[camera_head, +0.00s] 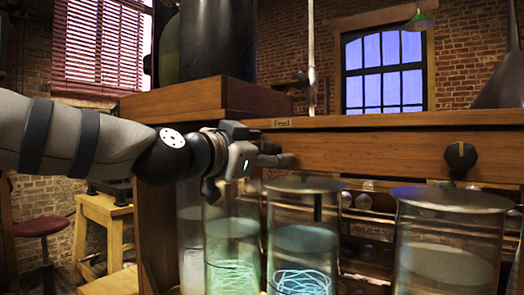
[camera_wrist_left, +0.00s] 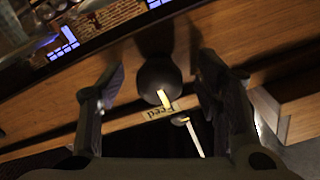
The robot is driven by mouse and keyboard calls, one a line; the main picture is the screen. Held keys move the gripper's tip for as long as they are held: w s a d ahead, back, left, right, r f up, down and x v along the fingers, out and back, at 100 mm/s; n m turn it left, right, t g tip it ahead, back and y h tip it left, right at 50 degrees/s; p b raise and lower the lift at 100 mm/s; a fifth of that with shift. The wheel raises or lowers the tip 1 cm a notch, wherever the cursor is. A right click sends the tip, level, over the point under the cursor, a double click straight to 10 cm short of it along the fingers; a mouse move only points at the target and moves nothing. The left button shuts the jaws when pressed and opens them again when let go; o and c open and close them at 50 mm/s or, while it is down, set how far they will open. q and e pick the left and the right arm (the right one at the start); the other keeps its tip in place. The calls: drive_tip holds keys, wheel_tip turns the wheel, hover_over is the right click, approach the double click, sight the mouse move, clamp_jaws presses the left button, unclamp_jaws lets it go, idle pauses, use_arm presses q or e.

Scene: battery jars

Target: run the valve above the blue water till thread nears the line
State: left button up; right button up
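The jar of blue water (camera_head: 305,240) stands below the wooden beam, with pale glowing thread coiled low in it. I cannot make out a line on its glass. My left gripper (camera_head: 284,160) is at the beam above this jar and covers the valve in the head view. In the left wrist view a round dark valve knob (camera_wrist_left: 158,75) with a pale pointer mark sits between the two fingers of my left gripper (camera_wrist_left: 160,100). The fingers are open, with a gap on each side of the knob. My right gripper is out of view.
A green-lit jar (camera_head: 232,245) with thread stands left of the blue one, and a greyish jar (camera_head: 450,255) stands at the right. Another valve knob (camera_head: 461,157) is on the beam (camera_head: 380,155) above the right jar. A "Feed" label (camera_head: 282,123) is on the ledge.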

use_arm(q)
drive_tip(key=v, duration=0.5)
idle(0.3)
